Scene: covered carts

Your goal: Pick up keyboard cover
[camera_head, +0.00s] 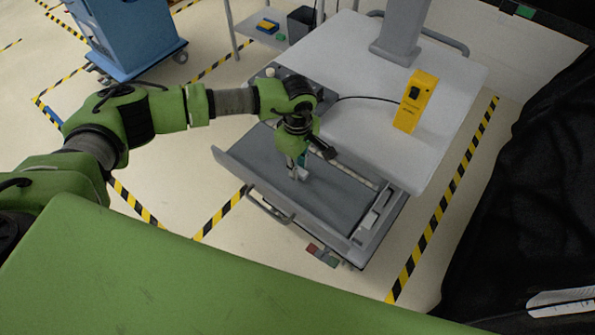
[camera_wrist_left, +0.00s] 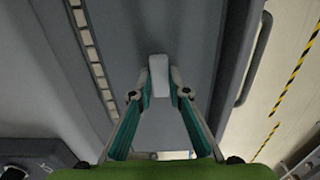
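The keyboard cover is a flat dark grey panel (camera_head: 325,197) on the pull-out shelf at the front of the cart. In the left wrist view the panel (camera_wrist_left: 190,35) fills the middle, with a pale upright handle (camera_wrist_left: 158,75) on it. My left gripper (camera_head: 298,170) points down at this handle. In the left wrist view its teal fingers (camera_wrist_left: 160,85) stand on both sides of the handle, close to it. I cannot tell whether they press on it. The cover appears to lie flat in place. My right gripper is not in view.
The cart's light grey top (camera_head: 350,70) carries a yellow device (camera_head: 415,102) and a grey column (camera_head: 400,35). A blue cart (camera_head: 130,35) stands at the back left. Black drapery (camera_head: 530,190) hangs at the right. Striped tape marks the open floor.

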